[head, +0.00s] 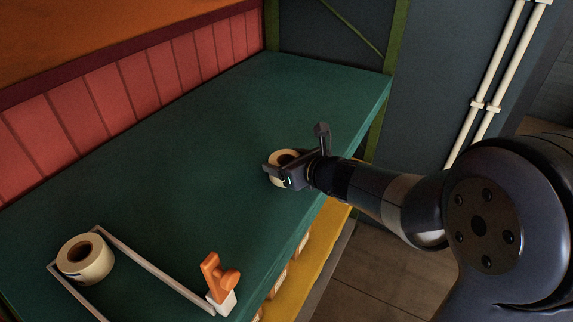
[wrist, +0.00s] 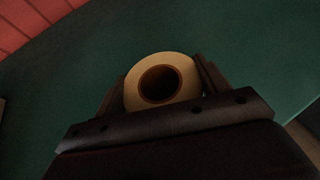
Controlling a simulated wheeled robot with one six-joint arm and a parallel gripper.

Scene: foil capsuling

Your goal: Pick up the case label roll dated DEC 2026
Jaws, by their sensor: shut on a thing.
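A cream label roll (head: 281,160) with a brown core is at my gripper (head: 285,170) over the right part of the green shelf. In the wrist view the roll (wrist: 187,74) sits between the two fingers of my gripper (wrist: 161,88), which are shut on its sides. A second cream roll (head: 92,265) with a dark blue mark low on its side stands inside a white frame at the lower left of the head view. No date can be read on either roll. I cannot tell whether the held roll touches the shelf.
The white frame (head: 150,266) lies on the green shelf (head: 190,150), with an orange clamp-like piece (head: 213,274) at its near right corner. Red panels (head: 95,122) rise behind. A green post (head: 392,50) stands at the right end. The shelf's middle is clear.

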